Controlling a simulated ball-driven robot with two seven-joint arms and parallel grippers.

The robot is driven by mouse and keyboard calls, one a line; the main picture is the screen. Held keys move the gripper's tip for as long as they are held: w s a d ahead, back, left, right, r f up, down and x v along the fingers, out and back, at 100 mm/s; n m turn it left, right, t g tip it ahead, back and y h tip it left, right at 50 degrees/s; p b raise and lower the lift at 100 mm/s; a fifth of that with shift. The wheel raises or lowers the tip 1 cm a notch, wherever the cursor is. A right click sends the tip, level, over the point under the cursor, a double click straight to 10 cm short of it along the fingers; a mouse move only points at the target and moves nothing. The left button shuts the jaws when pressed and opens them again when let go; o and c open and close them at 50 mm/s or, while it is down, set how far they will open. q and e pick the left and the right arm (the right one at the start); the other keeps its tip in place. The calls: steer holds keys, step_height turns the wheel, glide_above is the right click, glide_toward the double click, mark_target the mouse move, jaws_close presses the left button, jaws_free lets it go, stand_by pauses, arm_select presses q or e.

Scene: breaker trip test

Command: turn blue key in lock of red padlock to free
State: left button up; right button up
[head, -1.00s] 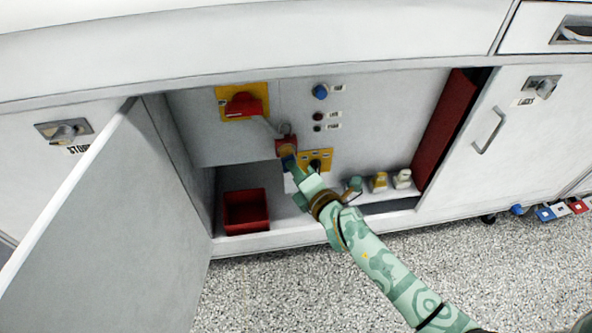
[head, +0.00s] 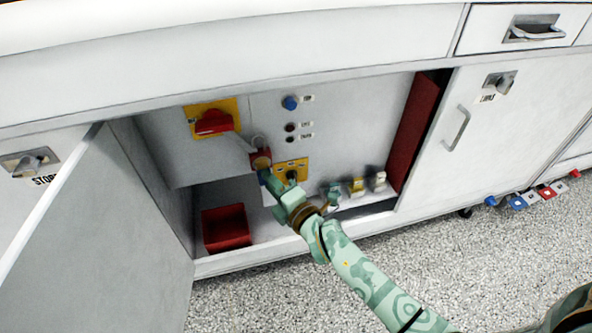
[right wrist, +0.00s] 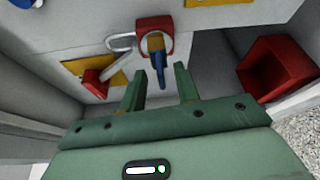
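The red padlock (head: 260,159) hangs by its shackle at the end of a grey bar from the red switch handle (head: 213,122) on a yellow plate. In the right wrist view the padlock (right wrist: 154,27) has a brass-coloured lock face with the blue key (right wrist: 160,72) sticking out of it toward me. My right gripper (right wrist: 159,88) is open. The key's end lies in line with the gap between its fingertips, with clear space on both sides. In the head view the right gripper (head: 270,182) is just below the padlock and partly hides the key. My left gripper is not in view.
A red bin (head: 226,228) stands in the cabinet at lower left. An open door (head: 95,225) stands at left. Yellow (head: 357,187) and white (head: 379,181) items stand on the cabinet floor at right.

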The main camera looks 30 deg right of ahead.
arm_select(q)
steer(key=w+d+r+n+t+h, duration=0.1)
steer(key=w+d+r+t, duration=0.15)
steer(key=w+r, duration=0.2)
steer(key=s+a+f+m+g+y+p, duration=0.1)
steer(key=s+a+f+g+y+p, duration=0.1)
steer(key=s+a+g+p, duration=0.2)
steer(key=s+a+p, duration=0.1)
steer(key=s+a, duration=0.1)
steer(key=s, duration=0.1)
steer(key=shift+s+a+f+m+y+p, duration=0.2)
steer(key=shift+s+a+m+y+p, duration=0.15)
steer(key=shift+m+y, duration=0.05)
arm_select(e)
steer(key=s+d, duration=0.1)
steer(key=s, duration=1.5)
steer(key=shift+d+r, duration=0.35)
steer(key=shift+r, duration=0.05)
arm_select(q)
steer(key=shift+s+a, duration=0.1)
arm_select(e)
steer(key=shift+s+f, duration=0.1)
steer(key=shift+s, duration=0.05)
